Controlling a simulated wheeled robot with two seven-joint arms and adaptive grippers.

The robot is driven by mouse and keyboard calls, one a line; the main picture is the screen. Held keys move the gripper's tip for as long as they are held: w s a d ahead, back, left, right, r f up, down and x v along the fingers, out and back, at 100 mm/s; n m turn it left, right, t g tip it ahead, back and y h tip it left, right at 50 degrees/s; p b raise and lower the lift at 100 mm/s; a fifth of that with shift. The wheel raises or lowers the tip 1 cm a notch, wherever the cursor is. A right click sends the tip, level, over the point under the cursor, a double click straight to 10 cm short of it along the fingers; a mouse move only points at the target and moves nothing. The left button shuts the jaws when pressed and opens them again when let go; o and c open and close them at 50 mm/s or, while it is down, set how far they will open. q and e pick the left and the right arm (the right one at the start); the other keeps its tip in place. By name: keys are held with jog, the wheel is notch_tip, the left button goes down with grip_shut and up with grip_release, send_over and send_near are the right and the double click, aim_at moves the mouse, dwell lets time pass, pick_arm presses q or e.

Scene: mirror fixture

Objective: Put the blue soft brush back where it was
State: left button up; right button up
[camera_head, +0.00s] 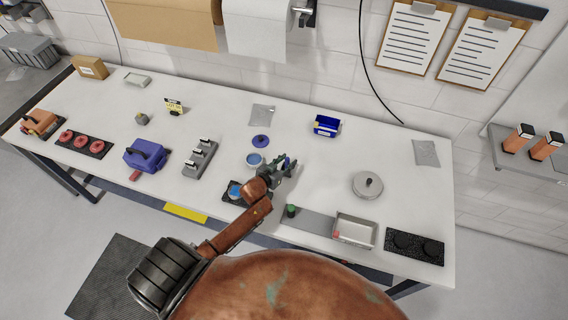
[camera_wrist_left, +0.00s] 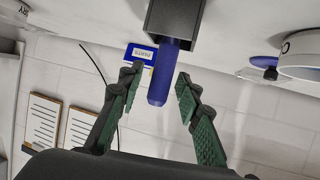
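In the left wrist view a blue, rounded handle (camera_wrist_left: 162,80), seemingly the brush's, sticks out of a dark grey square block (camera_wrist_left: 176,16). That view is upside down, so the handle stands upright. My left gripper (camera_wrist_left: 158,92) is open, with one green-padded finger on each side of the handle and a visible gap at each. In the head view my left gripper (camera_head: 284,168) is low over the middle of the table, and a bit of blue shows at its fingers. The brush's bristles are hidden. My right gripper is not in view.
Close by on the table (camera_head: 320,180) are a blue-filled dish (camera_head: 254,160), a blue knobbed lid (camera_head: 260,141) and a dark mat (camera_head: 229,196). A blue parts bin (camera_head: 326,126) stands behind, and a round metal lid (camera_head: 367,185) and metal tray (camera_head: 354,231) lie to the right.

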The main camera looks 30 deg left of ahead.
pick_arm(q)
jog(key=v, duration=1.2)
jog(key=shift+b, duration=0.4)
